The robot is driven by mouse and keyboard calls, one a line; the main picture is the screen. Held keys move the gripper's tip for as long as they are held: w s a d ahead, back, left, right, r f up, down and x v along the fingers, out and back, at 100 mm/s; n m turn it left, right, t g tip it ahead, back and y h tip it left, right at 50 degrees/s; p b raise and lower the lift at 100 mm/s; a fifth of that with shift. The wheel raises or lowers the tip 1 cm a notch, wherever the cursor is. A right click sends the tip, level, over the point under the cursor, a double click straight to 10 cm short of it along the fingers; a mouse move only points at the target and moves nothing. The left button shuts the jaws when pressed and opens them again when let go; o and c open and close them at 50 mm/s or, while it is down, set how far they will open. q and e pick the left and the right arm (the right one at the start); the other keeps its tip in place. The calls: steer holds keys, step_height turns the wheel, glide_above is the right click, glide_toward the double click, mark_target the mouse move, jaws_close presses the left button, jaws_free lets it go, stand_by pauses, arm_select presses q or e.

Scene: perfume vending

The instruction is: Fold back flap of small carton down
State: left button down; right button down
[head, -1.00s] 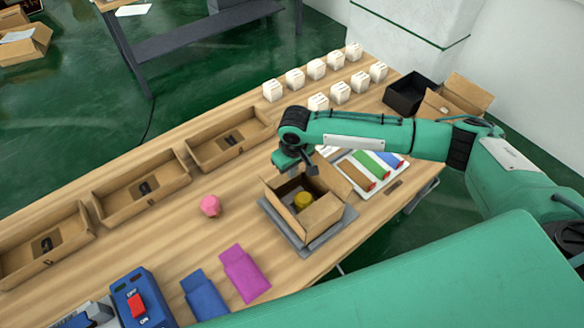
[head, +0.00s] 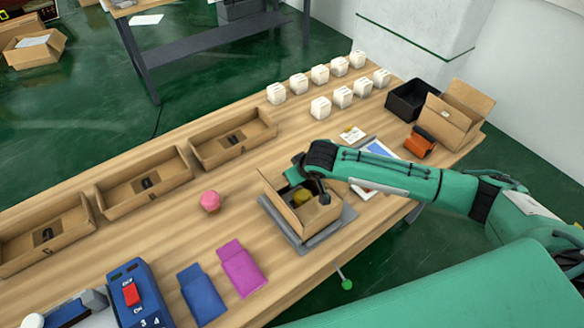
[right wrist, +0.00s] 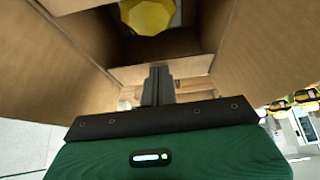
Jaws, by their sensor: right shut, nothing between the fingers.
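The small brown carton (head: 286,212) stands open-topped on a grey plate (head: 312,240) near the table's front edge. A yellow object (head: 301,197) lies inside; it also shows at the top of the right wrist view (right wrist: 147,14). My right gripper (head: 324,198) points down at the carton's right side, its fingers shut and empty. In the right wrist view the dark closed fingers (right wrist: 158,84) overlap a cardboard panel (right wrist: 175,68), with tall cardboard panels on both sides; contact is unclear. My arm hides the carton's far right corner and any flap there. My left gripper is out of view.
A pink object (head: 210,201) and blue and purple pouches (head: 240,268) lie left of the carton. Brown trays (head: 232,140) line the far left edge. White cubes (head: 320,107), a black box (head: 411,98) and a larger open carton (head: 458,112) stand behind.

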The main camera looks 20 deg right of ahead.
steer(key=shift+s+f, duration=0.15)
steer(key=shift+s, duration=0.1)
steer(key=shift+s+t, duration=0.15)
steer(key=shift+t, duration=0.25)
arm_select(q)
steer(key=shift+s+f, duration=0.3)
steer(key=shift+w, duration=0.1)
